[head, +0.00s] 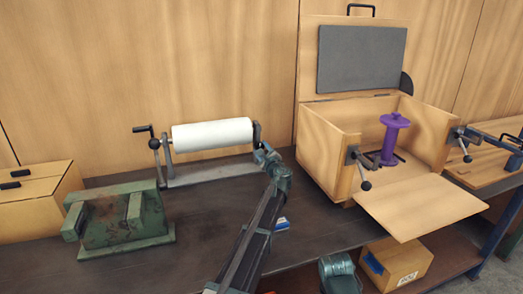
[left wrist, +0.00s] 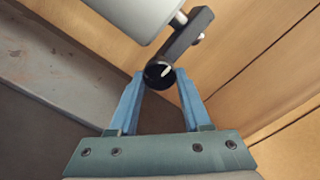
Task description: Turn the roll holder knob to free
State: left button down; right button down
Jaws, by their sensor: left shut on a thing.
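The roll holder has a white roll (head: 212,135) lying level between two upright brackets on a grey base (head: 212,172). It has a crank with a black grip at its left end. A dark lever (left wrist: 188,34) shows at the roll's end in the left wrist view, with a round black knob (left wrist: 159,74) that has a white mark on its face. My left gripper (head: 261,151) is at the roll holder's right end. Its blue fingers (left wrist: 159,82) are shut on the knob, one on each side. In the head view the gripper largely hides the knob.
A green metal block (head: 118,222) stands left on the dark bench (head: 195,235). An open wooden box (head: 325,155) with a purple spool (head: 390,140) stands right, its front flap down. A smaller wooden box (head: 38,205) is far left.

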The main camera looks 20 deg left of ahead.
pick_arm(q)
jog(key=c, duration=0.6)
grip_release()
jog(key=shift+s, duration=0.1)
jog(key=v, duration=1.3)
jog(key=shift+s+d, duration=0.3)
